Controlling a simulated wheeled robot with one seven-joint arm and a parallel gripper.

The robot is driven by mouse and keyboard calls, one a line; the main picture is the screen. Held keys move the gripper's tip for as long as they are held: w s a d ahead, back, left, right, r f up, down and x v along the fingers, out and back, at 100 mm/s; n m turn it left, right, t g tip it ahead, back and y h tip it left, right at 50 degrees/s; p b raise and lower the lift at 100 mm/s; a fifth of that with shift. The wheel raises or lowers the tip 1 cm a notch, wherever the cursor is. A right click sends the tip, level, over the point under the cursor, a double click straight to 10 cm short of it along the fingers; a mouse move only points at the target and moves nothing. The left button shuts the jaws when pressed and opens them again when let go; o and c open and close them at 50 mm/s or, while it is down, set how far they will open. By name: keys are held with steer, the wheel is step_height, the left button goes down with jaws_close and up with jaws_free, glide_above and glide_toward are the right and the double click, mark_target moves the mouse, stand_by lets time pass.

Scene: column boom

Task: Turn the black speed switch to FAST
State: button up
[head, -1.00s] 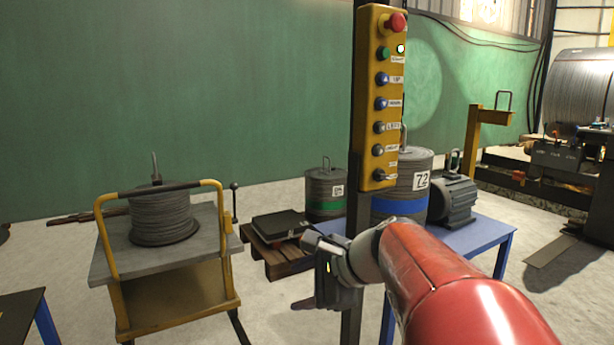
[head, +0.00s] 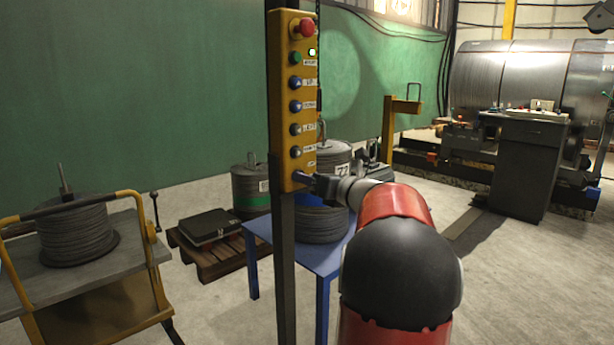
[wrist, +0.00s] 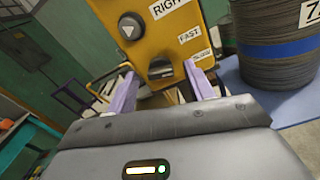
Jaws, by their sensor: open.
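The yellow control box (head: 292,95) hangs on a dark post in the head view, with a red mushroom button on top and a column of buttons. The black speed switch (wrist: 160,70) is at the box's lower end in the wrist view, beside the FAST (wrist: 190,34) and SLOW (wrist: 202,55) labels. Which label it points at, I cannot tell. My gripper (wrist: 159,68) is open, with one pale finger on each side of the switch; contact is unclear. In the head view my gripper (head: 306,181) is at the box's lower end and hides the switch.
A button marked RIGHT (wrist: 130,28) sits close above the switch. A blue table (head: 325,258) with cable drums stands behind the post. A yellow cart (head: 100,300) with a spool is at left, and a dark console (head: 525,165) at right. Floor at right is partly clear.

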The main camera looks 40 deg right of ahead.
steer(key=shift+w+a, duration=0.1)
steer(key=shift+w, duration=0.7)
steer(key=c, duration=1)
